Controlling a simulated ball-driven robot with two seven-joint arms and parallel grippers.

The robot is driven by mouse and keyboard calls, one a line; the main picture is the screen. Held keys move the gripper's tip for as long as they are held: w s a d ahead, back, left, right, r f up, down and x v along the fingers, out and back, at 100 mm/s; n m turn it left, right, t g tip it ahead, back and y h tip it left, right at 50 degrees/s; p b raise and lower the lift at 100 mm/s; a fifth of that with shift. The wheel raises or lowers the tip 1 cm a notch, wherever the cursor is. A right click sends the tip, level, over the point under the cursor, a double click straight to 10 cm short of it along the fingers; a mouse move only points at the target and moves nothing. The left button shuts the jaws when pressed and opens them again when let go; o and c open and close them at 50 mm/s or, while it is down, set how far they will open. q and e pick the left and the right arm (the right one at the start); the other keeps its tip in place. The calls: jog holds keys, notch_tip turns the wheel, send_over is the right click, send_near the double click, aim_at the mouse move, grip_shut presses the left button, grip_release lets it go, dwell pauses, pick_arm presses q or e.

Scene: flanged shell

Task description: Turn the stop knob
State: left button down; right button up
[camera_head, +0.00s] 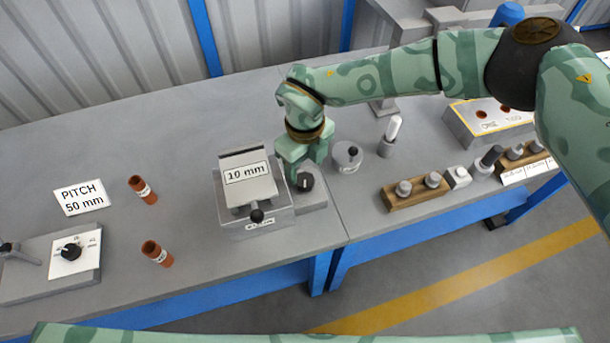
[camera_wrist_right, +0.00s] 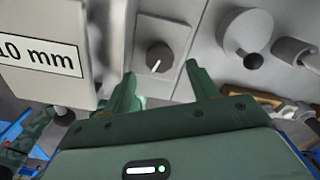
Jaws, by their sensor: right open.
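A small dark knob (camera_head: 306,182) sits on a low grey block (camera_head: 313,198) at the right side of the box with the "10 mm" sign (camera_head: 246,172). In the right wrist view the knob (camera_wrist_right: 159,59) shows a white pointer line. My right gripper (camera_head: 306,160) is open, its fingers reaching down over this knob. In the wrist view its fingertips (camera_wrist_right: 161,73) are spread on either side of the knob's near edge, with gaps to it. Another black knob (camera_head: 71,251) with a dial sits on a white plate at the far left. My left gripper is out of view.
A round grey lidded pot (camera_head: 347,157) and a white-topped post (camera_head: 390,136) stand just right of my right gripper. Wooden blocks with pegs (camera_head: 416,190) lie further right. Two brown tubes (camera_head: 142,190) and a "PITCH 50 mm" card (camera_head: 82,197) are on the left. The bench between is clear.

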aim_at(305, 179)
notch_tip(305, 179, down, 5)
jog(key=shift+r+b, duration=0.15)
jog(key=shift+b, duration=0.25)
jog(key=c, duration=1)
jog(key=shift+r, duration=0.1)
